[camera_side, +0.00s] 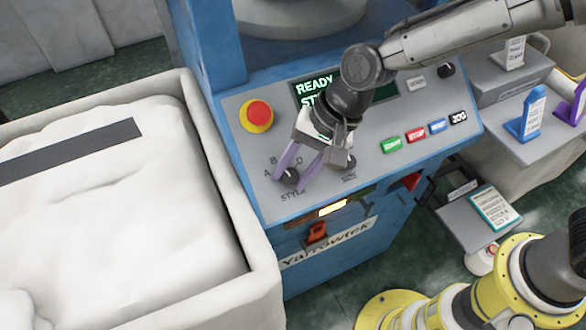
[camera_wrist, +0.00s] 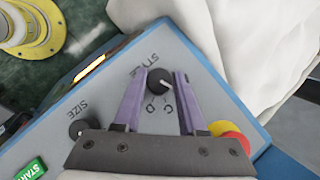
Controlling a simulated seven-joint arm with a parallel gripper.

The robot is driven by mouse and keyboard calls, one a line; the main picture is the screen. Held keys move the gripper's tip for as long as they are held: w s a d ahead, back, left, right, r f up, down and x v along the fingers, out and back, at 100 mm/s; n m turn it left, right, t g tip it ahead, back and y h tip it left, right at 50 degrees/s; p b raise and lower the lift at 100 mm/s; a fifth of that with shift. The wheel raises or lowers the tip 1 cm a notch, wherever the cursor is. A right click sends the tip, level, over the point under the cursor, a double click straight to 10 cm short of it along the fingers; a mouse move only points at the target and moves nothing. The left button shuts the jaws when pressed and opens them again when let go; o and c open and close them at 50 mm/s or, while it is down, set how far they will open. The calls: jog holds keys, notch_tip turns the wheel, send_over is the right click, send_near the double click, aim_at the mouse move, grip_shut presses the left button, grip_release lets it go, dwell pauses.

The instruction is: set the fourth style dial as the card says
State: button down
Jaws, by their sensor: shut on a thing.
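The style dial (camera_side: 290,176) is a small black knob on the sloping grey panel of the blue machine, with letters around it and STYLE printed beside it. My gripper (camera_side: 291,174) is down at the panel, its two purple fingers on either side of the knob. In the wrist view the knob (camera_wrist: 158,79) sits between the fingertips of my gripper (camera_wrist: 161,76), which is shut on it. Its white pointer mark slants toward the lower right in that view, near the letters. The fingers hide some letters. A card (camera_side: 495,208) lies on a low shelf at right; its writing is too small to read.
The size dial (camera_side: 348,164) is close to the right of the fingers. A red button on a yellow base (camera_side: 257,115) and a row of coloured buttons (camera_side: 416,136) share the panel. A white bin (camera_side: 240,308) stands left. Blue (camera_side: 530,118) and purple (camera_side: 577,103) card stands are at right.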

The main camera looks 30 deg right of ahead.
dwell(0.4)
jog(key=shift+c, duration=2.4)
grip_release()
jog(key=v, duration=1.3)
jog(key=shift+d+r, duration=0.2)
jog(key=shift+r, duration=0.15)
jog(key=shift+s, duration=0.1)
